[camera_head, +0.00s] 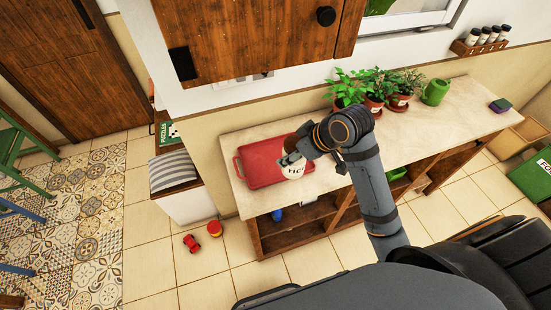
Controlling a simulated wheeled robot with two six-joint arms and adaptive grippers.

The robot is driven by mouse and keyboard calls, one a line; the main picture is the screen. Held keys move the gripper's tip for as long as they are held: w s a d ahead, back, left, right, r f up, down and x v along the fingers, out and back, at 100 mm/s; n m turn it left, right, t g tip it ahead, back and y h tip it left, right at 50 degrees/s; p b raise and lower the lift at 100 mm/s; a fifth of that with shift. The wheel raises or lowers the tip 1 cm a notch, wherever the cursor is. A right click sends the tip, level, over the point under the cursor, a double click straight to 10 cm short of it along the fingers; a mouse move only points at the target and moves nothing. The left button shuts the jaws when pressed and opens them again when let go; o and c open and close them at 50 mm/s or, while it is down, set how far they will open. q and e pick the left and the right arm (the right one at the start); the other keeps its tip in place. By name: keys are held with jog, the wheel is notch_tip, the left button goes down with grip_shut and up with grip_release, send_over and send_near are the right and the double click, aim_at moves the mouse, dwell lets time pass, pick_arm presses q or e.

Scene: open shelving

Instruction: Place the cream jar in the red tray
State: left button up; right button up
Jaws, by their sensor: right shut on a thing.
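The cream jar (293,172) is a small off-white container with dark lettering. It is at the right part of the red tray (258,176), over or on it; I cannot tell whether its base touches the tray. The red tray has raised rims and handles and lies at the left end of the pale shelf top. My right gripper (289,158) is shut on the jar at its upper part. The wrist hides part of the jar's top and the tray's right back corner. My left gripper is not in view.
A wooden cabinet (250,35) hangs above.

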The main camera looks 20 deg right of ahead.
jog(key=shift+w+a, duration=0.15)
jog(key=shift+w, duration=0.25)
jog(key=w+f+p, duration=0.2)
jog(key=w+f, duration=0.2)
jog(key=w+f+p, duration=0.1)
jog(key=w+f, duration=0.3)
jog(key=w, duration=0.1)
jog(key=w+f+p, duration=0.2)
jog(key=w+f, duration=0.2)
jog(key=shift+w+a+f+p, duration=0.15)
jog(key=shift+w+a+p, duration=0.15)
jog(key=shift+a, duration=0.1)
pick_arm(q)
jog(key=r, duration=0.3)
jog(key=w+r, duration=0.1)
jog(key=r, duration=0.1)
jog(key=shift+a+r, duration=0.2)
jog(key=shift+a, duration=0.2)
pick_arm(e)
jog(key=shift+f, duration=0.3)
jog(key=shift+f, duration=0.1)
jog(key=o, duration=1.6)
jog(key=shift+s+f, duration=0.1)
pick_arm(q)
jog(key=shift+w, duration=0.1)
pick_arm(e)
jog(key=shift+o, duration=0.2)
